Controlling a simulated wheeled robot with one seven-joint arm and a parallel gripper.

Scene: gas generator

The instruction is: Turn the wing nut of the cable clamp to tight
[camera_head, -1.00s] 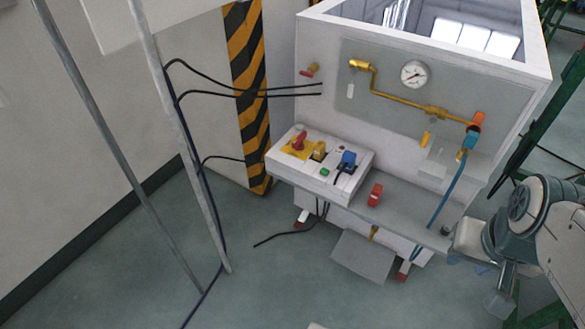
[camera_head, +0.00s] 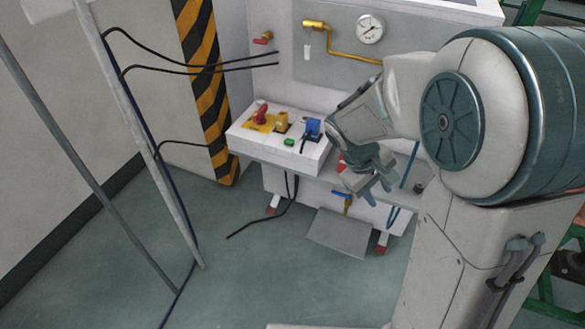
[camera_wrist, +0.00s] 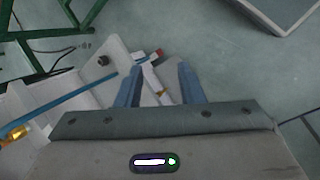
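I cannot pick out the cable clamp or its wing nut with certainty. A small yellow part (camera_head: 348,206) with a blue bar (camera_head: 342,194) shows under the shelf of the white generator cabinet in the head view; I cannot tell what it is. My gripper (camera_head: 374,191) points down in front of the shelf and hides part of it. In the wrist view my gripper (camera_wrist: 158,83) has its two blue-grey fingers apart, with nothing held. A red and white piece (camera_wrist: 155,64) shows between and beyond the fingertips.
A control box (camera_head: 285,140) with red, yellow and blue fittings sits left of my gripper. A blue hose (camera_wrist: 75,95) runs nearby. A grey plate (camera_head: 338,233) lies low in front. Green frames (camera_wrist: 45,25) stand beyond. Poles (camera_head: 140,140) stand at left; open floor lies between.

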